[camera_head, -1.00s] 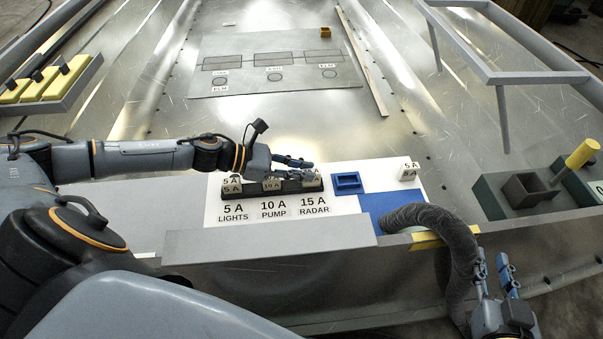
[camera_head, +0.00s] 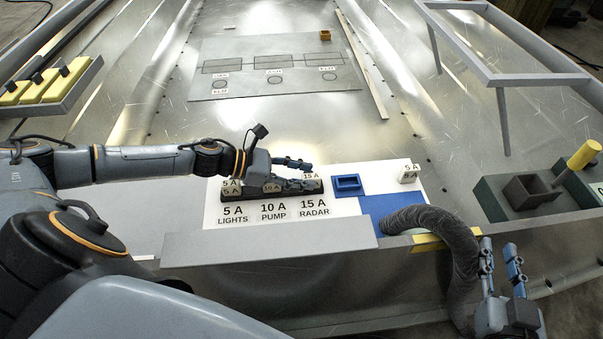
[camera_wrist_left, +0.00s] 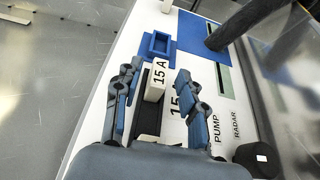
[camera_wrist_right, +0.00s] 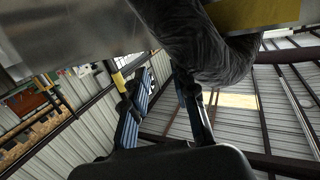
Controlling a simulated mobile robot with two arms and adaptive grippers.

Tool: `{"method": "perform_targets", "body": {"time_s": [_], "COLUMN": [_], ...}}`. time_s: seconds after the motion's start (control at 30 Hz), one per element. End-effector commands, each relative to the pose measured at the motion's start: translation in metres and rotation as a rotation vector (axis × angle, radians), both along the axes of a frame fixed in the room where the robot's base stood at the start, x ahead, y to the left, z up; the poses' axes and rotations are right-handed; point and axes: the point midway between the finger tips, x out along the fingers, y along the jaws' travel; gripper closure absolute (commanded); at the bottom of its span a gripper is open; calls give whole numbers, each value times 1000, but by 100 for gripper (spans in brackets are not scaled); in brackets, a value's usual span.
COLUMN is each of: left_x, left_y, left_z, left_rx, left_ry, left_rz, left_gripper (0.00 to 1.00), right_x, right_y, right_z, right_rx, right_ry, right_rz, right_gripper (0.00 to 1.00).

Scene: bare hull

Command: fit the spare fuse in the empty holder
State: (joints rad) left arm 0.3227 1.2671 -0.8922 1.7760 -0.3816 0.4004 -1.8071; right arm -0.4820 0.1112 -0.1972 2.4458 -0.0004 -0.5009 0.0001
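The black holder strip (camera_head: 243,213) stands on a white board above the printed labels 5 A LIGHTS, 10 A PUMP and 15 A RADAR. White blocks marked 5 A (camera_head: 231,187), 10 A (camera_head: 271,188) and 15 A (camera_head: 312,181) show along it, partly behind my left fingers; I cannot make out an empty place. My left gripper (camera_head: 309,175) is open, its fingers on either side of the 15 A fuse (camera_wrist_left: 157,80), with gaps in the left wrist view. A separate 5 A fuse (camera_head: 410,172) stands at the board's right. My right gripper (camera_head: 498,246) is open and empty beside the dark hose.
An empty blue tray (camera_head: 347,184) and a blue pad (camera_head: 388,206) lie right of the strip. The ribbed hose (camera_head: 455,235) bends over the front edge. A grey ledge (camera_head: 270,238) runs along the front. A dark box with a yellow-handled lever (camera_head: 582,154) stands at right.

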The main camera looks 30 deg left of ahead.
Motion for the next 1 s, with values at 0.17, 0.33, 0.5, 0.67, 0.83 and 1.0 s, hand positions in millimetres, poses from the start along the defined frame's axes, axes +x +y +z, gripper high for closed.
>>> {"method": "perform_targets", "body": {"time_s": [0.17,0.33,0.5,0.67,0.83,1.0], "left_x": [0,-2,-18,-33,-46,-54], "left_y": [0,2,23,42,59,71], "left_z": [0,3,12,23,34,41], "left_rx": [0,1,4,4,2,1], "left_ry": [0,2,7,8,9,5], "left_rz": [0,1,2,1,0,0], "left_gripper": [59,59,59,59,59,59], "right_x": [0,-2,-2,-7,-24,-51], "right_y": [0,-1,-1,-5,-14,-26], "right_z": [0,-10,-10,-23,-53,-84], "right_rx": [1,-14,-14,-33,-78,-125], "right_ry": [2,61,56,132,321,526], "right_rz": [0,-1,-2,-7,-20,-35], "right_gripper": [73,73,73,73,73,73]}}
